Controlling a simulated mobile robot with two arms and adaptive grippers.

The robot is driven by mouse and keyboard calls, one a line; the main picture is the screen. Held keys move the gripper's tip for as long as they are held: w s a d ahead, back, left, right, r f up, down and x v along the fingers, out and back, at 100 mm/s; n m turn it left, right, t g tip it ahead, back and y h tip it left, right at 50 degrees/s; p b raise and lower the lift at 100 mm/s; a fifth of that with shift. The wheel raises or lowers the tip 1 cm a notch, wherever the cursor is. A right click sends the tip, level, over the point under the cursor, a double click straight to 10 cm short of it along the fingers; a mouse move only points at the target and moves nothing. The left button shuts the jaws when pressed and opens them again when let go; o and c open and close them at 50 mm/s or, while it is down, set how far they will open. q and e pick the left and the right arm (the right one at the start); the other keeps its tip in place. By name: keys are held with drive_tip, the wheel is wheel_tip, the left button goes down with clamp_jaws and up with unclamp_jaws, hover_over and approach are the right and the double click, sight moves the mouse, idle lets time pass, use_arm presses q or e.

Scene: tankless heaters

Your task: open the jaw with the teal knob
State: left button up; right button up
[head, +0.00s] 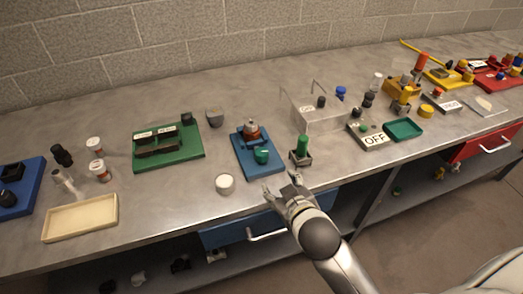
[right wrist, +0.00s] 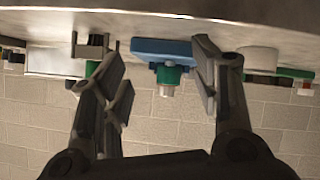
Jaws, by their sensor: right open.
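The teal knob (head: 261,156) sits at the front of a small blue-based device (head: 252,170) on the bench. A metal and reddish part (head: 251,131) stands behind the knob on the same base; I cannot tell whether its jaw is open. My right gripper (head: 281,184) is open and empty at the bench's front edge, in front of the blue base and apart from it. In the right wrist view, which looks upside down, the teal knob (right wrist: 170,75) and blue base (right wrist: 160,47) appear between the spread fingers (right wrist: 160,72), farther off. My left gripper is not in view.
A green knob on a small stand (head: 301,147) is right of the blue base. A white round piece (head: 224,184) lies to its left. A green board (head: 168,147) is farther left, and a clear box (head: 322,118) stands behind right. A blue drawer (head: 240,231) is below the edge.

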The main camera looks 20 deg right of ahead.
drive_tip(key=w+a+r+n+t+y, duration=0.3)
drive_tip(key=w+a+r+t, duration=0.15)
drive_tip(key=r, duration=0.45)
drive_tip(key=w+a+r+n+t+y, duration=0.35)
drive_tip(key=w+a+r, duration=0.2)
drive_tip(key=r, duration=0.35)
drive_tip(key=s+a+r+n+g+y, duration=0.1)
drive_tip(key=a+r+n+g+y, duration=0.3)
drive_tip(key=a+r+n+y, duration=0.5)
drive_tip(key=s+a+f+n+g+y, duration=0.1)
drive_tip(key=a+f+n+g+y, duration=0.1)
drive_tip(key=a+n+g+y, duration=0.45)
drive_tip(key=n+g+h, duration=1)
drive_tip(key=n+h, duration=0.1)
drive_tip(key=h, duration=1)
hover_over(261, 151)
wheel_tip(261, 151, down, 14)
drive_tip(key=shift+t, duration=0.25)
wheel_tip(261, 151, down, 10)
drive_tip(key=p, duration=0.2)
drive_tip(key=shift+p, duration=0.4)
drive_tip(key=shift+s, duration=0.1)
